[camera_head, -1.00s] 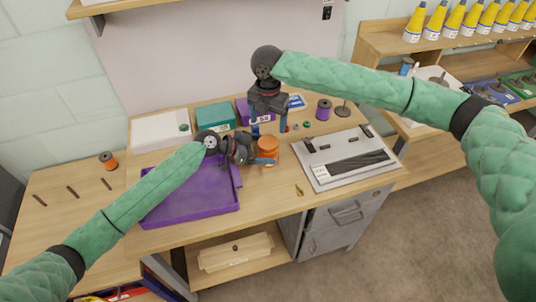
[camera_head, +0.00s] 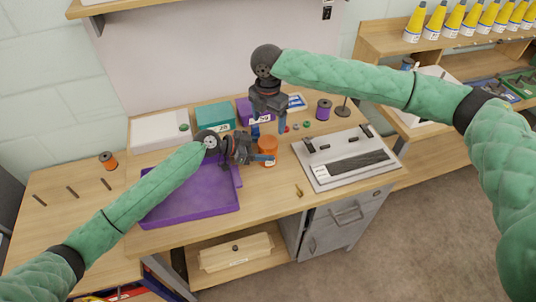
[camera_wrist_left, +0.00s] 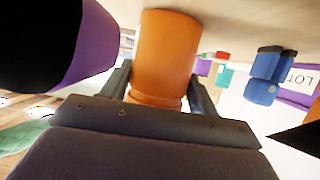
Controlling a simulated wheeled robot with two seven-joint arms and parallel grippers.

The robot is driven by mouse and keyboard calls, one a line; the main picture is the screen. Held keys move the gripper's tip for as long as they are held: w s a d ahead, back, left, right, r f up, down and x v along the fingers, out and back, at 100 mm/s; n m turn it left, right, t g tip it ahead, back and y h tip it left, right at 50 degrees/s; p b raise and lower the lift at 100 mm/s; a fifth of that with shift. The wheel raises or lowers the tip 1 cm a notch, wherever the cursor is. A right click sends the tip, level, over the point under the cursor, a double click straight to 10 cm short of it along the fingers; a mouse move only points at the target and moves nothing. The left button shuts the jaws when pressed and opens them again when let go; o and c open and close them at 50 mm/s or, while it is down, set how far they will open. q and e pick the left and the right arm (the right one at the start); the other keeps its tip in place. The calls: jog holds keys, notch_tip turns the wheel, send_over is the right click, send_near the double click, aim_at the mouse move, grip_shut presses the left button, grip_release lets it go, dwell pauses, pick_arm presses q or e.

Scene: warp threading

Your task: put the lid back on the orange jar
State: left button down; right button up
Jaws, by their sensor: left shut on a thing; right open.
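The orange jar (camera_head: 268,145) stands near the middle of the bench, upright as far as I can tell. My left gripper (camera_head: 265,158) is shut on it from the left. In the left wrist view the orange jar (camera_wrist_left: 165,55) fills the space between the two dark fingers of my left gripper (camera_wrist_left: 157,92). A groove rings its near end; I cannot tell whether that is a lid or the rim. My right gripper (camera_head: 269,126) is open, pointing down just above and behind the jar, with nothing seen in it. I cannot make out a separate lid.
A purple tray (camera_head: 200,205) lies left of the jar, and a grey-white board (camera_head: 325,178) to the right. Behind stand a teal box (camera_head: 214,115), a purple box (camera_head: 243,107) and a purple spool (camera_head: 324,109). A small brass piece (camera_head: 299,191) lies in front.

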aim_at(268, 141)
jog(key=shift+m, duration=1.1)
jog(key=shift+f, duration=0.1)
jog(key=shift+f, duration=3.95)
